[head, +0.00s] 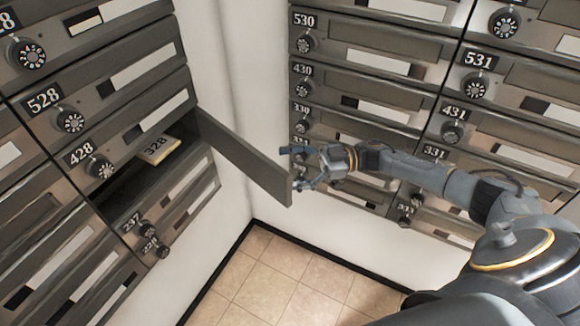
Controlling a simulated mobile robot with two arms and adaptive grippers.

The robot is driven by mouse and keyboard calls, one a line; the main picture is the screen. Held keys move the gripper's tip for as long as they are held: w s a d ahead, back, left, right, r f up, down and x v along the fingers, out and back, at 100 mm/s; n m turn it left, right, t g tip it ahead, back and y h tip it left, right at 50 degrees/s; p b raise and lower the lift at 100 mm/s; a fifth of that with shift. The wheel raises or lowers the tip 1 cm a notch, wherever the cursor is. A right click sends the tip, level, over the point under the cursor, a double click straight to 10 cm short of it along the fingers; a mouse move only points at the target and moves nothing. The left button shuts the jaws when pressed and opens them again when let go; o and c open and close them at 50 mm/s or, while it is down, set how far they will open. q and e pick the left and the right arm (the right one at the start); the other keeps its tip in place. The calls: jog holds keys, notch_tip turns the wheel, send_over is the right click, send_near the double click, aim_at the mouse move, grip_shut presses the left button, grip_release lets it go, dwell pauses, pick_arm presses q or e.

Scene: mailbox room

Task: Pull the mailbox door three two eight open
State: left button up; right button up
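The mailbox door (245,162) below box 428 stands swung out from the left wall of boxes, attached at its far end near the corner. Its compartment (125,187) is uncovered and dark inside. A pale yellow piece marked 328 (158,149) shows in the opening. My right gripper (298,168) is at the door's free end, with its fingers spread. The lower finger is close to the door's end; I cannot tell whether it touches. My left gripper is out of view.
Box 428 (97,152) with its dial knob is shut above the opening. Another wall of boxes (375,85) stands behind my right arm. The tiled floor (280,282) is clear.

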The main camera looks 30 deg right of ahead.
notch_tip(320, 180, up, 10)
dwell(0.5)
jog(key=shift+c, duration=0.4)
